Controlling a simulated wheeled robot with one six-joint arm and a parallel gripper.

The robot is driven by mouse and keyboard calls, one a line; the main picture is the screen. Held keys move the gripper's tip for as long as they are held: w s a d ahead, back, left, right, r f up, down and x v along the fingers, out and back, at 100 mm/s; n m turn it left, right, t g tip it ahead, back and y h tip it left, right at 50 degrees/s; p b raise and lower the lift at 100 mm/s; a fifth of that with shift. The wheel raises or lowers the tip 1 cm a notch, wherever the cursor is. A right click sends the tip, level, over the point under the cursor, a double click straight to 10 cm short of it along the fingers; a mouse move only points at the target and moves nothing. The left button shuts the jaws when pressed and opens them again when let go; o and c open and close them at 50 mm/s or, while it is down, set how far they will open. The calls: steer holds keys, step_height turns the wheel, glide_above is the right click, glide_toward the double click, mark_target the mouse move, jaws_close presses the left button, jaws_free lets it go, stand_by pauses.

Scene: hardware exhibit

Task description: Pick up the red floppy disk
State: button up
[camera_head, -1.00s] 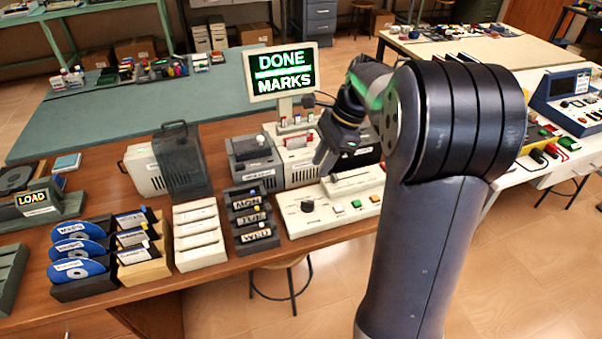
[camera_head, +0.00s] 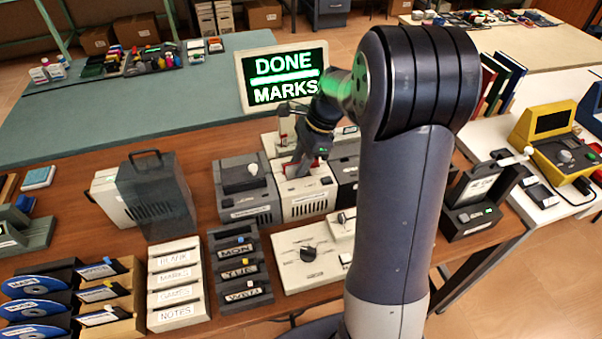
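My gripper (camera_head: 299,167) points down at the top of this box, right at the red patch. Its fingers are small and dark here, and I cannot tell whether they are open or shut, or whether they touch the red thing.
A monitor (camera_head: 284,78) reading DONE MARKS stands behind the drives. A grey drive box (camera_head: 246,190) is to the left. In front are a white control panel (camera_head: 300,262), a MON/TUE/WED rack (camera_head: 238,268) and a labelled white rack (camera_head: 174,287). My arm hides part of the table's right side.

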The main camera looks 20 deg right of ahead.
steer(key=shift+x, duration=0.85)
steer(key=shift+c, duration=0.2)
jaws_close()
